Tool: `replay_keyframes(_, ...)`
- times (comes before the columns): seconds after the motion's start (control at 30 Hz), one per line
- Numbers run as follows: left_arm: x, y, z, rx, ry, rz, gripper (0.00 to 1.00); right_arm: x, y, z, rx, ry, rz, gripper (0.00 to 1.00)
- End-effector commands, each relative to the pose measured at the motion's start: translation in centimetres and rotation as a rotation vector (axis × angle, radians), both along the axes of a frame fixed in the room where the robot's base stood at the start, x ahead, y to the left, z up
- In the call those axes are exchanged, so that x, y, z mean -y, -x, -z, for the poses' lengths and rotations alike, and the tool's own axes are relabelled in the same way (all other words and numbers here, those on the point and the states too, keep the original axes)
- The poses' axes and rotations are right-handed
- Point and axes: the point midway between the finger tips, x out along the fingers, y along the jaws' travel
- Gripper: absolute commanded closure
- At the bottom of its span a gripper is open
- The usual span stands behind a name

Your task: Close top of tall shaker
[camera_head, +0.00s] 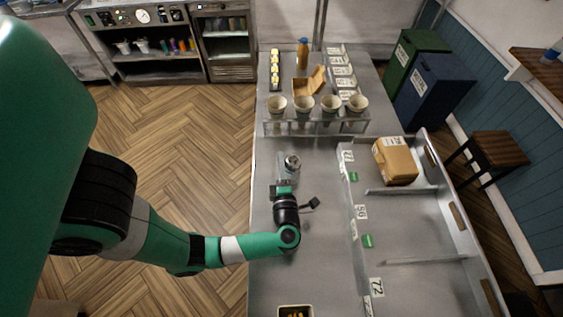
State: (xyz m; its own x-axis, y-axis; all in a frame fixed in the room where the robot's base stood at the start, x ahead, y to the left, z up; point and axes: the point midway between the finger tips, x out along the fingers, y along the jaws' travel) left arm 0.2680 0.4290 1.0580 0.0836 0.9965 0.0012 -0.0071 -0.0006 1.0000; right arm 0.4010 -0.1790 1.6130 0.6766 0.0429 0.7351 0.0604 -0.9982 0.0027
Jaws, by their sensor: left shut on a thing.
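The tall shaker (292,162) is a small grey metallic container on the steel counter, near its middle left. My left gripper (285,176) reaches up to it from the near side and is shut on it. The gripper and the viewing angle partly hide the shaker's body. The state of its top is too small to tell. My right gripper is not in view.
A rack (317,126) with several paper cups stands beyond the shaker. A small dark tray (295,312) lies at the near edge. The steel counter (318,248) is mostly clear right of my arm.

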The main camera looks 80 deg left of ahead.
Motion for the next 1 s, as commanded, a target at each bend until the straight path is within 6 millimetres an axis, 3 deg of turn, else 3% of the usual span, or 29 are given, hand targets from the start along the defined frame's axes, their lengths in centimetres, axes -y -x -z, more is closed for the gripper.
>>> replay_keyframes(0.4,0.00,-0.02,0.15,0.008,0.004,0.001,1.00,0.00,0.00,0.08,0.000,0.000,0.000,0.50)
replay_keyframes(0.6,0.00,-0.01,0.13,0.008,0.003,0.001,0.62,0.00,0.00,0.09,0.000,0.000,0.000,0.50)
replay_keyframes(0.87,0.03,-0.02,0.09,0.008,0.003,0.001,0.62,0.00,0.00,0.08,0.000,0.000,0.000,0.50)
replay_keyframes(1.0,0.99,-0.05,0.13,0.008,0.002,0.004,0.62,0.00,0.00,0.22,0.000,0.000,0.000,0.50)
